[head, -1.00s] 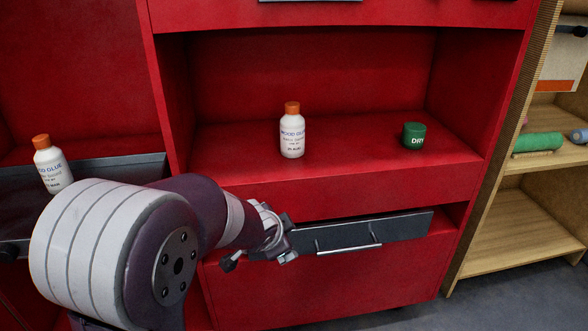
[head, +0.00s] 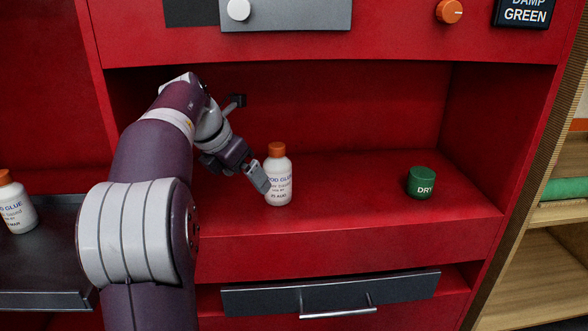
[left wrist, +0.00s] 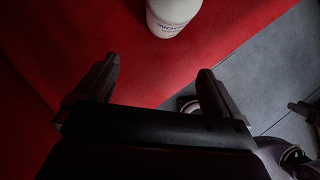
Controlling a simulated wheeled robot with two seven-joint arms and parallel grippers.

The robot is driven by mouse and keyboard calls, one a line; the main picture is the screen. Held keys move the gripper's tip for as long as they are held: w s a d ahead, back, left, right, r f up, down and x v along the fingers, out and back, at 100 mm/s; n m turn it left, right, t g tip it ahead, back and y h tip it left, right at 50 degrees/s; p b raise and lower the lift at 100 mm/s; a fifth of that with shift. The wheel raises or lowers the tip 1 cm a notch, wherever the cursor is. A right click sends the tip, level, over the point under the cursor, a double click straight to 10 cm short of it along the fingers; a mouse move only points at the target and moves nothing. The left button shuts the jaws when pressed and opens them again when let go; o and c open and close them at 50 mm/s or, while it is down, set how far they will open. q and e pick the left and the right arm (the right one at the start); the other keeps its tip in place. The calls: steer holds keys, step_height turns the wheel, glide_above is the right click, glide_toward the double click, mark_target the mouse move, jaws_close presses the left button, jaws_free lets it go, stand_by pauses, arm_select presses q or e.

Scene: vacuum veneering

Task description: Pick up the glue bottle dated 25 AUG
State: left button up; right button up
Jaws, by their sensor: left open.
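The white glue bottle (head: 279,184) with an orange cap stands upright on the red shelf; its date appears to read 25 AUG. My left gripper (head: 258,177) is at the bottle's left side in the head view, a finger overlapping the label's left edge. In the left wrist view, the open fingers of my left gripper (left wrist: 158,76) are apart and empty. The bottle (left wrist: 173,14) shows at the top edge, beyond the fingertips, its upper part cut off. I cannot tell whether a finger touches it. My right gripper is not in view.
Another orange-capped glue bottle (head: 17,208), marked MAR, stands on a dark surface (head: 60,270) at the left. A green DRY container (head: 421,184) stands to the right on the shelf (head: 340,180). The cabinet's side walls and top panel enclose the shelf.

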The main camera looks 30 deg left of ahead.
mark_target(277, 159)
arm_select(q)
steer(key=w, duration=0.2)
steer(key=w+d, duration=0.1)
steer(key=w, duration=0.2)
steer(key=w+d, duration=0.1)
steer(key=w, duration=0.2)
steer(key=shift+w+d+r+p, duration=0.15)
steer(key=shift+p, duration=0.15)
steer(key=shift+b+x, duration=0.6)
steer(key=shift+x, duration=0.35)
steer(key=shift+w+r, duration=0.1)
steer(key=shift+r, duration=0.15)
steer(key=c, duration=1.4)
